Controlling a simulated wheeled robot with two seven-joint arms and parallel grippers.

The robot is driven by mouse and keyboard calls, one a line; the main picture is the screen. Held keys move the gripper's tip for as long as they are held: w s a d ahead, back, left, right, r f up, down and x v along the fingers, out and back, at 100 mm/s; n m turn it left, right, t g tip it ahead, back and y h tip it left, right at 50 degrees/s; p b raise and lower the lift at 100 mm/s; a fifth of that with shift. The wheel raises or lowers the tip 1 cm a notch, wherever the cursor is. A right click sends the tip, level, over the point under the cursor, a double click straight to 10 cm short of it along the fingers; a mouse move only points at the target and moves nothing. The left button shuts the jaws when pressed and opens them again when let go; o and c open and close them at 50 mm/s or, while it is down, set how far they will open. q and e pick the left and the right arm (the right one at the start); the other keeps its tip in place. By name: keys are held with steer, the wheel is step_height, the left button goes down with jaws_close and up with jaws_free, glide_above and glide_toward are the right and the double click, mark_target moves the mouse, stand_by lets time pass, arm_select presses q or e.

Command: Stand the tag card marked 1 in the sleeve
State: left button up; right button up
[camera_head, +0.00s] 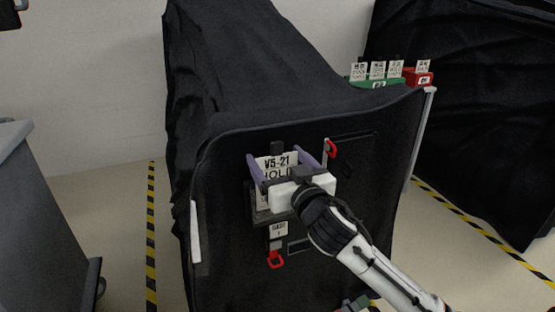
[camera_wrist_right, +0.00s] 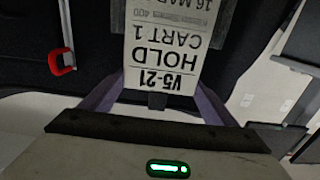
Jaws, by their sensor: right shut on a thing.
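The white tag card (camera_head: 276,163), printed "V5-21 HOLD", is between the purple fingers of my right gripper (camera_head: 279,157), which is shut on it. In the right wrist view the card (camera_wrist_right: 167,45) appears upside down and reads "V5-21 HOLD CART 1", with a dark tab at its edge. A greyish sleeve (camera_head: 260,217) shows partly on the front of the black-covered cart, below the gripper. My gripper hides much of it, and I cannot tell whether the card's lower end is inside it. My left gripper is not in view.
A small "CART 1" label (camera_head: 278,229) is below the sleeve, above a red hook (camera_head: 275,260). Another red hook (camera_head: 331,148) is to the right. Several white cards stand in green (camera_head: 377,84) and red (camera_head: 418,78) holders behind. A grey cabinet (camera_head: 40,220) stands left.

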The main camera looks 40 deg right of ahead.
steer(key=shift+f, duration=0.2)
steer(key=shift+f+b, duration=0.6)
steer(key=shift+f, duration=0.25)
steer(key=o, duration=1)
